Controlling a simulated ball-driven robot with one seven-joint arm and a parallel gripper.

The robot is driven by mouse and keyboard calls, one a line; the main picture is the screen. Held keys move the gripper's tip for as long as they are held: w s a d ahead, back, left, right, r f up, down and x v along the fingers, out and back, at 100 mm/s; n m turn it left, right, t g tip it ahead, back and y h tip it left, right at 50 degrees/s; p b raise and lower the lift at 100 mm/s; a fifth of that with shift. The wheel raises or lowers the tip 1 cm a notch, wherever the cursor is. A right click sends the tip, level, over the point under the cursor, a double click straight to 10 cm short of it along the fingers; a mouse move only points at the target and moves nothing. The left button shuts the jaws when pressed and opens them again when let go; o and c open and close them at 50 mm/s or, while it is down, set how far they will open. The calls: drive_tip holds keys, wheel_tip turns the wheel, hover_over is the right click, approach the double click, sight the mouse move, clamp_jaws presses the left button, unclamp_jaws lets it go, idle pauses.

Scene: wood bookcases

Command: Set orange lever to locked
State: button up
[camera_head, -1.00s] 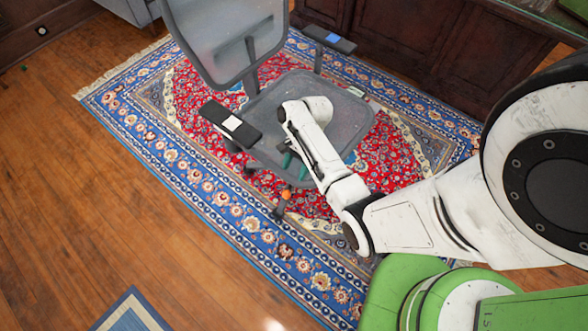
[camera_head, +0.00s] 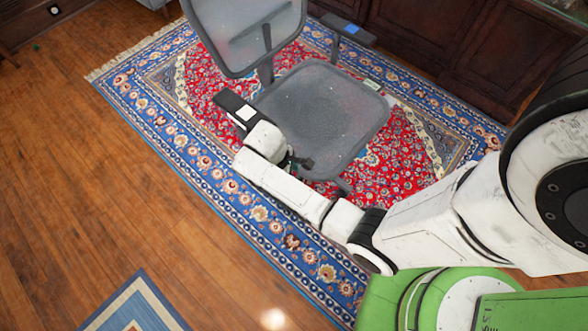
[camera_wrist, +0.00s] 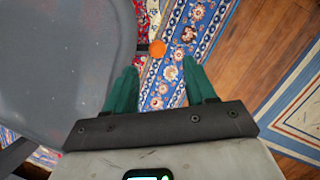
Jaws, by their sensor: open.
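The orange lever shows in the wrist view as a round orange knob (camera_wrist: 158,48) on a short dark stalk that comes out from beside the grey chair seat. My gripper (camera_wrist: 157,80) is open, with its two green fingers spread apart. The knob lies a little beyond the fingertips, roughly between them in the picture; the fingers do not appear to touch it. In the head view the grey office chair (camera_head: 320,110) stands on the rug, and my white forearm and wrist cover the near left side of its seat. The lever is hidden there.
The chair's left armrest (camera_head: 237,107) is close to my wrist. Its other armrest (camera_head: 347,30) is at the back. A red and blue patterned rug (camera_head: 205,165) lies under the chair. Dark wood cabinets (camera_head: 440,50) stand behind. The wood floor at left is open.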

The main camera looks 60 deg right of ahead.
drive_tip(key=f+n+b, duration=0.1)
drive_tip(key=f+n, duration=0.1)
drive_tip(key=f, duration=0.1)
drive_tip(key=s+d+f+n+h, duration=0.1)
drive_tip(key=f+n, duration=0.1)
drive_tip(key=f, duration=0.1)
drive_tip(key=f+n+h+b, duration=0.1)
drive_tip(key=f+n, duration=0.2)
drive_tip(key=shift+s+d+f+b, duration=0.1)
drive_tip(key=shift+s+d+b, duration=0.05)
drive_tip(key=shift+b, duration=0.15)
idle(0.3)
clamp_jaws()
idle(0.4)
